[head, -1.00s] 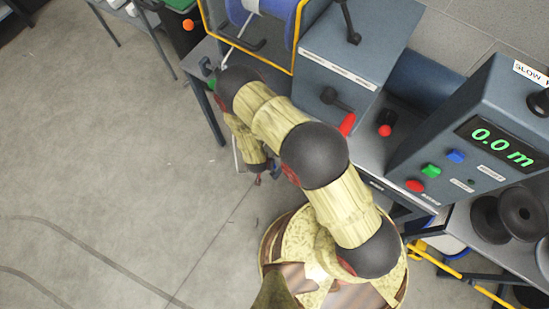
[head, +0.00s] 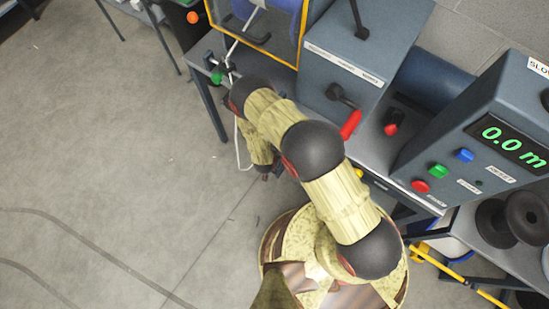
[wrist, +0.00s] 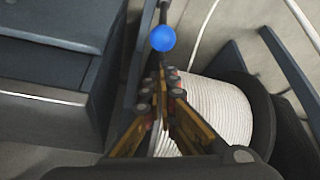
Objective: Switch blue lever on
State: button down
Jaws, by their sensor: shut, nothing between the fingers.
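The blue lever shows in the wrist view as a round blue knob (wrist: 162,38) on a thin dark rod. My gripper (wrist: 160,78) is shut and empty, its fingertips just below the knob in the picture. A small gap shows between knob and fingertips; I cannot tell the distance in depth. In the head view I cannot make out the blue lever, and my own arm largely hides the gripper.
A drum of white line (wrist: 215,110) lies right beside the fingers, with a dark box (wrist: 50,70) to the left. In the head view, a red-handled lever (head: 350,124) and a control box (head: 480,150) reading 0.0 m stand right of my arm. Open floor lies left.

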jog(key=shift+b+x, duration=0.55)
jog(key=shift+x, duration=1.65)
jog(key=shift+s, duration=0.15)
jog(key=shift+s+a+r, duration=0.1)
jog(key=shift+s+a, duration=0.15)
jog(key=shift+a, duration=0.05)
jog(key=shift+s, duration=0.1)
jog(key=shift+s+a, duration=0.5)
jog(key=shift+s, duration=0.1)
jog(key=s+a+f+b, duration=0.5)
jog(key=s+a, duration=0.3)
jog(key=s, duration=0.2)
jog(key=shift+s+a+f+b, duration=0.15)
jog(key=shift+s+f+b, duration=0.15)
jog(key=shift+f, duration=0.4)
